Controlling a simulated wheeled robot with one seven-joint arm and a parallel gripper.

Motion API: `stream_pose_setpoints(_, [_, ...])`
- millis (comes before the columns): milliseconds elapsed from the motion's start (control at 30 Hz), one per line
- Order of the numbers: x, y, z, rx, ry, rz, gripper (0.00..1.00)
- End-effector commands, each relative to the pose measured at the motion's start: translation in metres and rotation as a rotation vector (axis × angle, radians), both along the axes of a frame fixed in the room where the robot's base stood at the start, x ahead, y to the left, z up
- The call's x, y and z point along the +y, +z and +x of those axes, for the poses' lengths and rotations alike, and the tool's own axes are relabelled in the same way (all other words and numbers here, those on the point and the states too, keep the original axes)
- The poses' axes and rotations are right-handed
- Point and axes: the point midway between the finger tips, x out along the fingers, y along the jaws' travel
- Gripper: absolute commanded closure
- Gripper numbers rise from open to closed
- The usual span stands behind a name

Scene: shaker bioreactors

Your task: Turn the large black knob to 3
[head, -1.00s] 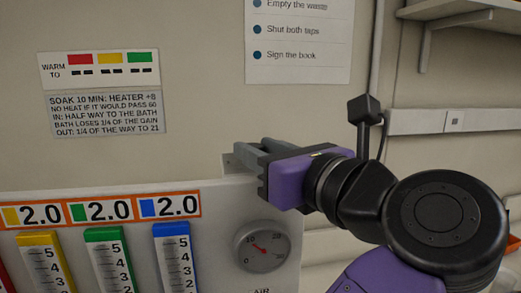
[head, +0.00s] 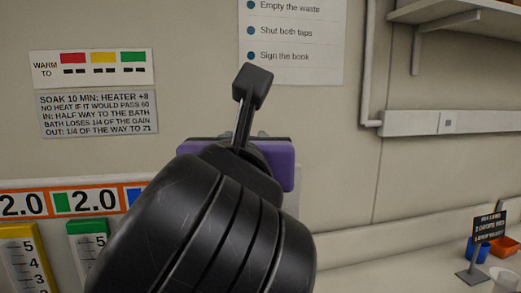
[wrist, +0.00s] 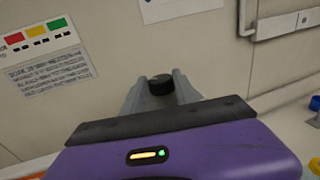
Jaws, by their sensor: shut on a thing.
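The large black knob (wrist: 160,85) shows in the wrist view as a short, round black piece between the two grey fingers of my gripper (wrist: 161,77). The fingers are shut on its sides. Its pointer and any number scale around it cannot be seen. In the head view my arm blocks the knob. There only the purple body of my gripper (head: 281,163) and small bits of the fingers show past the black arm links.
A warm-to sign (head: 90,69) and a soak note (head: 97,113) are on the wall. Yellow (head: 24,262) and green (head: 88,250) scales stand at lower left. At right, a small black sign (head: 487,238) stands by blue and orange cups.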

Motion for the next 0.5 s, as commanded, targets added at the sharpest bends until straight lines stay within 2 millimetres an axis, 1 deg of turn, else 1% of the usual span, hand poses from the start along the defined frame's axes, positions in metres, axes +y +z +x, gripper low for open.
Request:
stream_pose_setpoints(200, [0.0024, -0.0002, 0.0, 0.0, -0.058, 0.002, 1.0])
stream_pose_setpoints(500, [0.0022, 0.0006, 0.0001, -0.001, -0.077, 0.002, 1.0])
